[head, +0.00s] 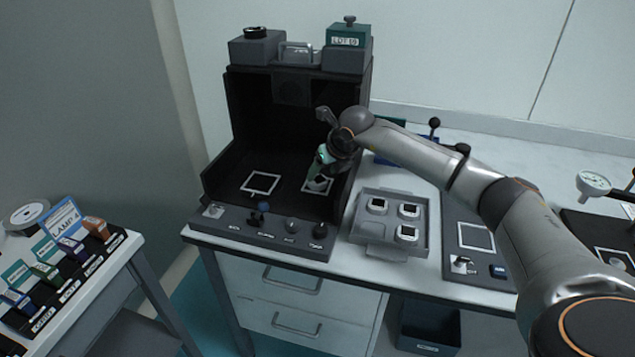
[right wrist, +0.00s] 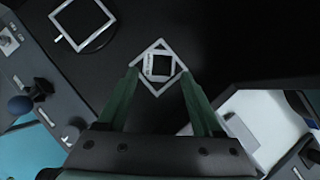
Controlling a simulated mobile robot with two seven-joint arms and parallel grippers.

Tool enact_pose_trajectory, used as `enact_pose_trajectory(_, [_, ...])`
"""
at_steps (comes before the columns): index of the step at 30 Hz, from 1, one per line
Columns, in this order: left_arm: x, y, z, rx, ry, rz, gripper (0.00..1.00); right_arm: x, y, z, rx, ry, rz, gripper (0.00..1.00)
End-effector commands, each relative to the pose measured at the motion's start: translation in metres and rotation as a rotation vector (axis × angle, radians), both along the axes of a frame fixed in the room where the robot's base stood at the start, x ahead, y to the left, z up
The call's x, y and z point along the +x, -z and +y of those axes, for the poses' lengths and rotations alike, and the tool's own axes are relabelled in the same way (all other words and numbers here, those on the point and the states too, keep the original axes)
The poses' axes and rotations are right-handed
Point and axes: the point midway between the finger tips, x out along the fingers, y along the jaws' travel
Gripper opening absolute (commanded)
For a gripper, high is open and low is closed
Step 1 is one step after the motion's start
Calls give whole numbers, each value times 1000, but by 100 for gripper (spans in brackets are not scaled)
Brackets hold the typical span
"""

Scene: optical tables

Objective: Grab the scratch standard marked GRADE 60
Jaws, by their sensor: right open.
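A small block with a dark square face and a white label strip (right wrist: 159,66) sits inside a white square outline on the dark floor of the booth. It also shows in the head view (head: 320,184), partly behind my gripper. The label is too small to read, so I cannot tell its grade. My right gripper (head: 323,163) is inside the booth above this block. In the right wrist view its two green fingers (right wrist: 159,76) are open on either side of the block, with nothing held. Three similar blocks, one of them here (head: 408,211), sit in a grey tray (head: 370,243). My left gripper is not in view.
The black booth (head: 250,112) has walls around my gripper and a front panel with knobs. A second white outline (head: 261,183) lies left, empty in the head view. A side table (head: 118,262) at left holds labelled boxes. A panel with a framed square (head: 475,237) lies right.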

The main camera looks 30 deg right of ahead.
Motion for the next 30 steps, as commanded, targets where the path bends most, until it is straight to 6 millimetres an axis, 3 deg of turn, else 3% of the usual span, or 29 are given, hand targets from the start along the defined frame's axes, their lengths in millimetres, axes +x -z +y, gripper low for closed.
enact_pose_trajectory(7, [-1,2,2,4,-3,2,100,18,29,0,2,1,2,68])
enact_pose_trajectory(18, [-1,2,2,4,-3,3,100,21,34,-1,1,-1,1,66])
enact_pose_trajectory(30, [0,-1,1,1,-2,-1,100,21,34,-1,1,0,0,21])
